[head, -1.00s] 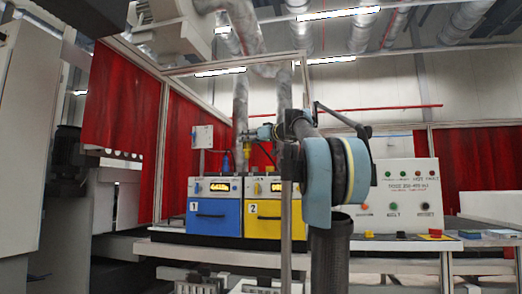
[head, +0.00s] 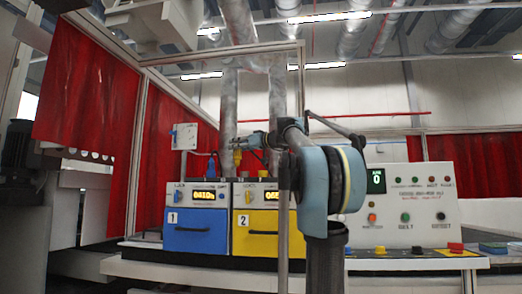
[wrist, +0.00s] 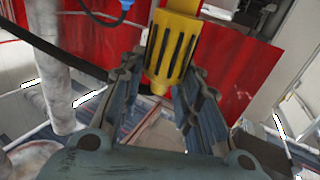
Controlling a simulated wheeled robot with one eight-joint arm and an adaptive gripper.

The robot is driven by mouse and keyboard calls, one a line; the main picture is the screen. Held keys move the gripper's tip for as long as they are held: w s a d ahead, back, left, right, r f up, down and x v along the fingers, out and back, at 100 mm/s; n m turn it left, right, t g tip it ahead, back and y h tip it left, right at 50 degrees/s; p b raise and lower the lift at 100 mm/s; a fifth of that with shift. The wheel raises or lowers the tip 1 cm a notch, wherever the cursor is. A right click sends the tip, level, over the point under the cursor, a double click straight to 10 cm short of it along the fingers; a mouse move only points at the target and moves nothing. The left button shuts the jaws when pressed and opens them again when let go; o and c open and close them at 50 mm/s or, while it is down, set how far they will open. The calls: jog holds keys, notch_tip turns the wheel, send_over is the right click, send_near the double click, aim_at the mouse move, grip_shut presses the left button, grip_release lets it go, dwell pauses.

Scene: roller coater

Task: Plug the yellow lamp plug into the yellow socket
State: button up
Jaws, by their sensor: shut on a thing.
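My gripper (wrist: 165,85) is shut on the yellow lamp plug (wrist: 176,42), a ribbed yellow body with dark slots, held between the two fingers in the wrist view. In the head view my gripper (head: 243,141) is above the two boxes, with the yellow plug (head: 238,156) hanging small at its tip. I cannot make out a yellow socket. The yellow box marked 2 (head: 258,234) is below the plug, partly hidden by my arm.
A blue box marked 1 (head: 196,231) stands left of the yellow one. A blue plug (head: 212,166) hangs above it. A control panel (head: 412,205) with buttons stands at right on the bench. Red curtains (head: 84,100) and a frame post are at left.

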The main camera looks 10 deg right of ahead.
jog(key=shift+a, duration=0.15)
jog(key=shift+w+r, duration=0.1)
jog(key=shift+w, duration=0.05)
jog(key=w+d+r+m+t+h, duration=0.2)
jog(key=w+d+m+h, duration=0.15)
jog(key=w+d, duration=0.4)
jog(key=w+d+r+m+t+h, duration=0.2)
jog(key=w+d+t+h, duration=0.15)
jog(key=w+d, duration=0.4)
jog(key=shift+g, duration=0.35)
jog(key=shift+w+a+f, duration=0.1)
jog(key=shift+a+f, duration=0.05)
jog(key=shift+f, duration=0.6)
jog(key=shift+w+a+f, duration=0.15)
jog(key=shift+a+f, duration=0.05)
jog(key=shift+f, duration=0.55)
jog(key=shift+w+a+f, duration=0.1)
jog(key=shift+a+f, duration=0.05)
jog(key=shift+f, duration=0.6)
jog(key=shift+s+f, duration=0.2)
jog(key=shift+f, duration=0.4)
grip_shut()
jog(key=shift+s+f, duration=0.1)
jog(key=shift+s, duration=0.05)
jog(key=shift+s+f, duration=0.1)
jog(key=shift+s, duration=0.1)
jog(key=shift+f, duration=0.1)
